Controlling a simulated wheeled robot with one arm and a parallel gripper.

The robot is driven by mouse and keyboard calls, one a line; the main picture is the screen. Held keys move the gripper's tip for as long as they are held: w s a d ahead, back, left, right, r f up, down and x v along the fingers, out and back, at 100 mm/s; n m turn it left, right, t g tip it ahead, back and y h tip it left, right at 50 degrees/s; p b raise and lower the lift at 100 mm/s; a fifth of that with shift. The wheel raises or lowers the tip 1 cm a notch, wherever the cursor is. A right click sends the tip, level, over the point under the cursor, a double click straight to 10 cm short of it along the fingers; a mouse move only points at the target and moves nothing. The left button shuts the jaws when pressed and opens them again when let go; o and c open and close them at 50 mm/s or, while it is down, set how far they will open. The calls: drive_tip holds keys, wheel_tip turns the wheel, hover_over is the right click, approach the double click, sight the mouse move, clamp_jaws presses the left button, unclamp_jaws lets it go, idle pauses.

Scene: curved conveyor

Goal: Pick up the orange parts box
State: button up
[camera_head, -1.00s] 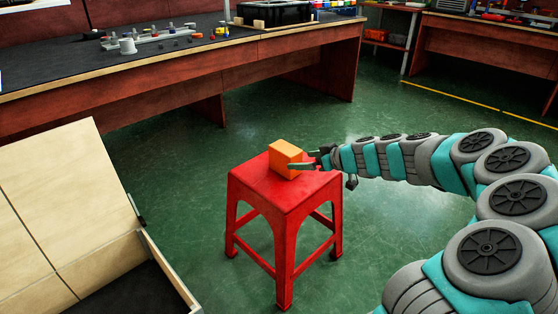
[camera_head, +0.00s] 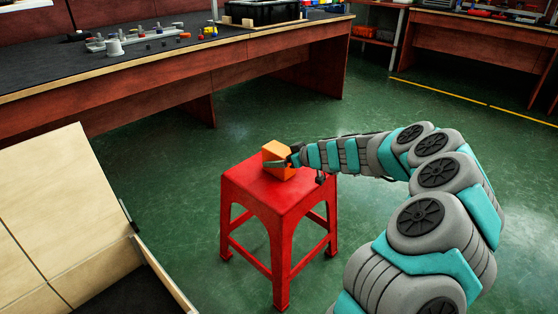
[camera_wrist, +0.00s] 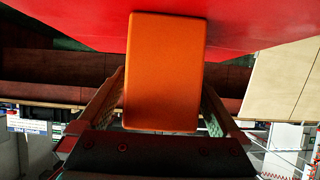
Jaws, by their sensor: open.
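The orange parts box (camera_head: 277,156) sits on top of the red stool (camera_head: 262,190) in the head view. My gripper (camera_head: 282,164) reaches it from the right, with its fingers at the box. In the wrist view the orange box (camera_wrist: 163,70) stands between the two open fingers of my gripper (camera_wrist: 162,108), one on each side. The wrist view appears upside down, with the red stool top (camera_wrist: 235,20) above the box. Small gaps seem to show beside the box, and I cannot tell whether either finger touches it.
A wooden box with an open lid (camera_head: 50,210) stands at the lower left. A long workbench (camera_head: 180,75) with small parts and a black crate (camera_head: 262,12) runs along the back. Green floor around the stool is clear.

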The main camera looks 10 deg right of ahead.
drive_tip(key=shift+a, duration=0.1)
clamp_jaws()
idle(0.8)
